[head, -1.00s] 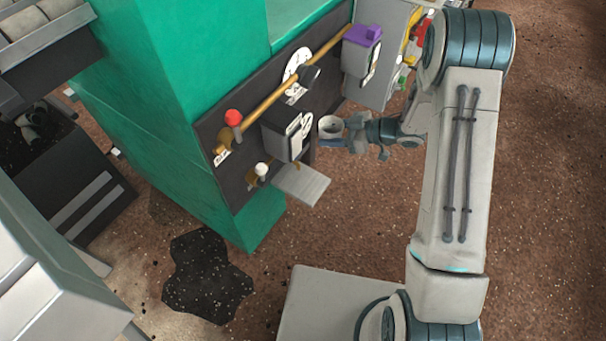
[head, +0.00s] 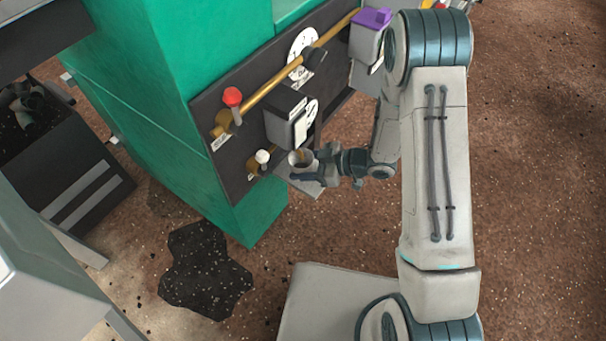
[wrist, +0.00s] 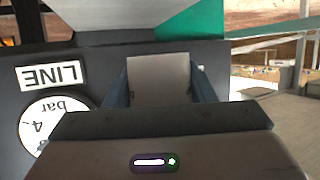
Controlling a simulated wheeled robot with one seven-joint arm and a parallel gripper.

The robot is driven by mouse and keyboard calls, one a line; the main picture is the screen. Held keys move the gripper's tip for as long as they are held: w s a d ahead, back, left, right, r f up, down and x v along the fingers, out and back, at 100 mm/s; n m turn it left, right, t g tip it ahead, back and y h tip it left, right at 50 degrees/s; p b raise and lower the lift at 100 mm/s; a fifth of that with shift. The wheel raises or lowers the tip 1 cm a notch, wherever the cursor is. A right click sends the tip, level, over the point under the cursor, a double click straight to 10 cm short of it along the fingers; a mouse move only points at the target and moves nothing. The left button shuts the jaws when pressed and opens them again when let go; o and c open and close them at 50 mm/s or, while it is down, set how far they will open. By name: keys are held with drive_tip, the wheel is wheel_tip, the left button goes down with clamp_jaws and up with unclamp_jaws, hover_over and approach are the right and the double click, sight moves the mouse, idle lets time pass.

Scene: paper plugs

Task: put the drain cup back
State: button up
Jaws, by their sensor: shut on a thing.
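The drain cup (head: 297,161) is a small grey, open-topped cup. My gripper (head: 309,166) is shut on it from the right and holds it upright. In the wrist view the cup (wrist: 159,80) is a pale grey wall between my two fingers (wrist: 160,92). A grey ledge (head: 312,190) juts out from the dark panel, and the cup appears over it in the head view. I cannot tell whether the cup touches the ledge. My fingers hide part of the cup and the ledge.
The dark panel (head: 232,178) on the green machine (head: 150,90) carries a brass pipe (head: 268,88), a red-knobbed valve (head: 233,98), a white-knobbed valve (head: 262,157) and a grey box (head: 285,118) just above the cup. A dark stain (head: 205,275) lies on the floor.

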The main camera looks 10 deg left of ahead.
drive_tip(key=shift+f+b, duration=0.8)
drive_tip(key=shift+f, duration=0.95)
drive_tip(key=shift+f, duration=0.25)
drive_tip(key=o, duration=1)
drive_tip(key=shift+c, duration=0.2)
